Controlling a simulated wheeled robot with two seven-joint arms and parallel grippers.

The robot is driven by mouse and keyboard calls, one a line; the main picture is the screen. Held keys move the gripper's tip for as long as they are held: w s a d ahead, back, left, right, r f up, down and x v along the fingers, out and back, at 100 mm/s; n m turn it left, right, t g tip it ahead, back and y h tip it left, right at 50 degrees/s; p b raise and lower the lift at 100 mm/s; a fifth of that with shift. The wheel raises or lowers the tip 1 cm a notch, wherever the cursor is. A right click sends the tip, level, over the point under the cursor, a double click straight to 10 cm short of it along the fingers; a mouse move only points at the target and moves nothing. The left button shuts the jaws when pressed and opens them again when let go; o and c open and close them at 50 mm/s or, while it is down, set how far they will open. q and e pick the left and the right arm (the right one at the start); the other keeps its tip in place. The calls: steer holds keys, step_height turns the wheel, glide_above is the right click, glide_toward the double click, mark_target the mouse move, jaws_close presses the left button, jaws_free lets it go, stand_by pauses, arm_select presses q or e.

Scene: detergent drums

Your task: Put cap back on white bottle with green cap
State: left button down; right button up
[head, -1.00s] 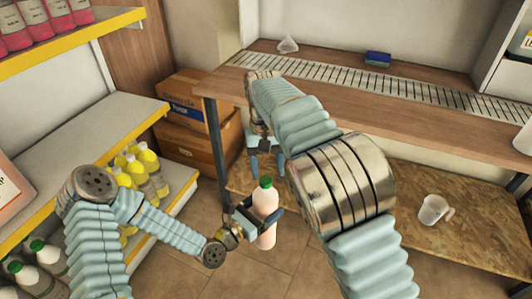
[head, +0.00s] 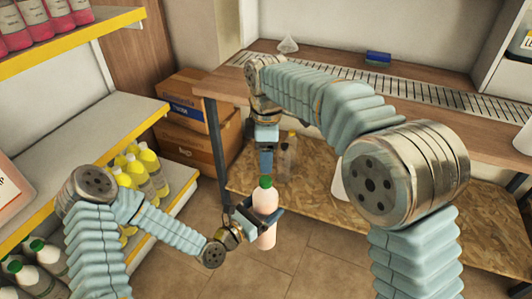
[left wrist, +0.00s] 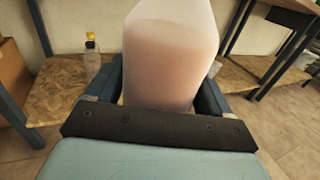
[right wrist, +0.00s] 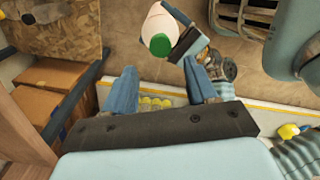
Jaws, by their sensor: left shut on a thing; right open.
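The white bottle (head: 265,203) stands upright in my left gripper (head: 262,213), which is shut around its body. Its green cap (head: 265,181) sits on top; I cannot tell how tightly. In the left wrist view the bottle's pale body (left wrist: 170,55) fills the space between the fingers, and the cap is out of frame. My right gripper (head: 266,160) is open and empty, close to the cap in the head view. In the right wrist view the cap (right wrist: 160,46) and bottle (right wrist: 158,22) lie beyond the open fingers (right wrist: 162,85), apart from them.
A shelf unit (head: 125,120) with yellow-capped bottles (head: 150,165) stands at left. Cardboard boxes (head: 195,125) are behind. A workbench (head: 440,120) with a lower board runs along the back right. A clear, yellow-topped bottle (left wrist: 91,50) stands on the lower board.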

mark_target(265, 180)
steer(key=shift+f, duration=3.95)
jaws_close()
steer(key=m, duration=1.3)
steer(key=shift+m, duration=0.3)
steer(key=m, duration=0.4)
steer(key=shift+o, duration=0.5)
jaws_free()
